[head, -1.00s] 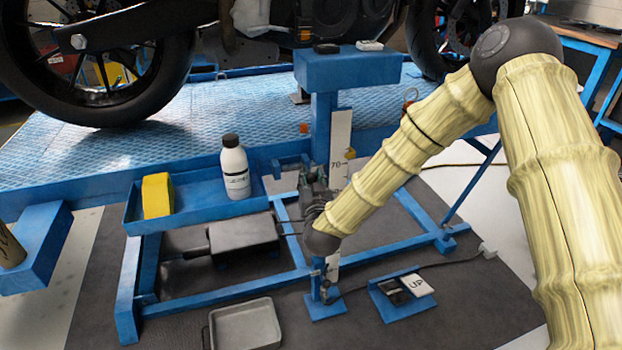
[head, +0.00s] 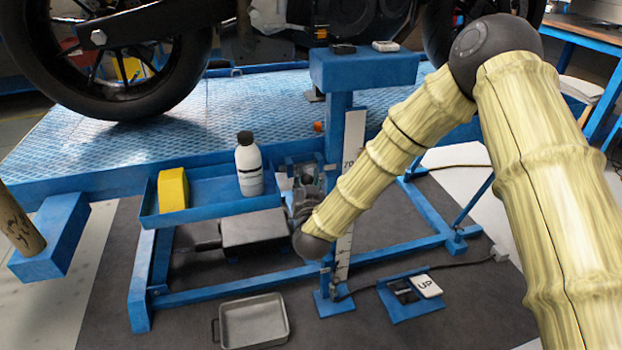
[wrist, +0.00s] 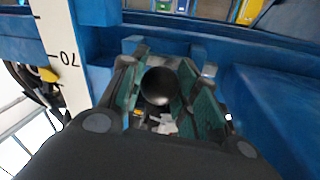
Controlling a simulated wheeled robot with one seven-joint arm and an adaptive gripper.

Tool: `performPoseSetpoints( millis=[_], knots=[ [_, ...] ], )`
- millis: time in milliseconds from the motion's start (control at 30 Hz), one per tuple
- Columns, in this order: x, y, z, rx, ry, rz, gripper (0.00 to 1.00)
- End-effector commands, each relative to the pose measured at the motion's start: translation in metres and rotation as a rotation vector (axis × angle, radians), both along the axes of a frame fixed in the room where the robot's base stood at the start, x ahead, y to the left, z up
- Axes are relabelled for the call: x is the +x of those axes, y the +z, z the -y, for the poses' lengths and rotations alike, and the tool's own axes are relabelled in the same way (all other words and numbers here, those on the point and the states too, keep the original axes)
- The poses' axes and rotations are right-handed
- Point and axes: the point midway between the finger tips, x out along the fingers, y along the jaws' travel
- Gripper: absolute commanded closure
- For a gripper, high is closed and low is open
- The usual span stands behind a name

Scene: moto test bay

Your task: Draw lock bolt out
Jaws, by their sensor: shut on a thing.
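My gripper (head: 306,180) is beside the blue lift post (head: 338,115), left of its white scale (head: 353,135). In the wrist view my gripper (wrist: 160,95) has its green-padded fingers closed on either side of a dark, round-ended cylinder, which looks like the lock bolt (wrist: 158,86). The bolt's far end, and whether it still sits in a hole, cannot be made out. In the head view my gripper and arm hide the bolt. The scale also shows at the left of the wrist view (wrist: 62,50), with its 70 mark.
A blue tray (head: 215,206) left of my gripper holds a yellow block (head: 173,190) and a white bottle (head: 249,168). A motorcycle stands on the blue platform (head: 100,150) behind. A grey pan (head: 253,321) and an UP pedal (head: 427,286) are on the floor.

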Motion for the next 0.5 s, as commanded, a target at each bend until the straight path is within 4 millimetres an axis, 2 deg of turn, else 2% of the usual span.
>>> performPoseSetpoints(
  millis=[133, 167, 267, 500],
  knots=[
    [-0.0025, -0.0009, -0.0054, 0.002, 0.011, -0.002, 1.00],
    [-0.0026, -0.0009, -0.0057, 0.002, 0.011, -0.002, 0.64],
    [-0.0026, -0.0010, -0.0051, 0.002, 0.010, -0.002, 0.46],
    [-0.0016, -0.0007, -0.0006, 0.001, 0.003, -0.001, 0.46]
  ],
)
